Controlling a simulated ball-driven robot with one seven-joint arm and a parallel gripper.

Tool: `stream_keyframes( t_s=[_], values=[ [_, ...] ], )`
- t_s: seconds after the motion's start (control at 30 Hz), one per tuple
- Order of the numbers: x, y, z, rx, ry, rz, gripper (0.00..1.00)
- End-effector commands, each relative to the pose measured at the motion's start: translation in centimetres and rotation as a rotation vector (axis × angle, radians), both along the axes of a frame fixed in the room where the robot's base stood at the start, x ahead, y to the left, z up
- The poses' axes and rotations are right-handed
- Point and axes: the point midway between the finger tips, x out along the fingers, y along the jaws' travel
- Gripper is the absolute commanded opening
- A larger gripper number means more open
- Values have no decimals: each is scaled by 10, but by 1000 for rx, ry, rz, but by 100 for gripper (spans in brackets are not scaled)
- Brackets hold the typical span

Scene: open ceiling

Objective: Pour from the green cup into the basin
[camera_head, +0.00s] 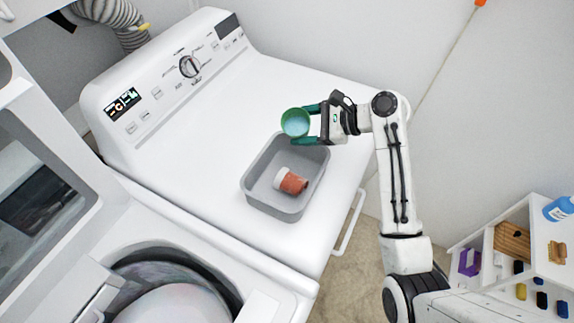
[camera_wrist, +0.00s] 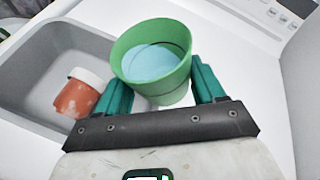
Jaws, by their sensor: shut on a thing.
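The green cup (camera_head: 295,123) is held by my gripper (camera_head: 312,124) above the far end of the grey basin (camera_head: 252,178). In the wrist view the green cup (camera_wrist: 152,62) sits between the teal fingers of my gripper (camera_wrist: 163,88), with light blue contents inside. The cup looks close to upright in the wrist view. The basin stands on the white machine's top, and it also shows in the wrist view (camera_wrist: 40,60). An orange-brown and white cup-like item (camera_head: 291,181) lies on its side in the basin; it also shows in the wrist view (camera_wrist: 78,97).
The white machine (camera_head: 220,90) has bare top around the basin and a control panel behind. An open round drum (camera_head: 170,290) is at the lower left. A white shelf (camera_head: 520,245) with a blue bottle (camera_head: 560,208) and small items stands at the lower right.

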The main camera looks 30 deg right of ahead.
Motion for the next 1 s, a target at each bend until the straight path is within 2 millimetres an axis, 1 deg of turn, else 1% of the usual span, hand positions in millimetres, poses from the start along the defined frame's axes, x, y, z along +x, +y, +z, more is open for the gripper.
stream_keyframes(
  t_s=[1.0],
  values=[
    [-9,8,6,-96,-100,2,35]
  ],
)
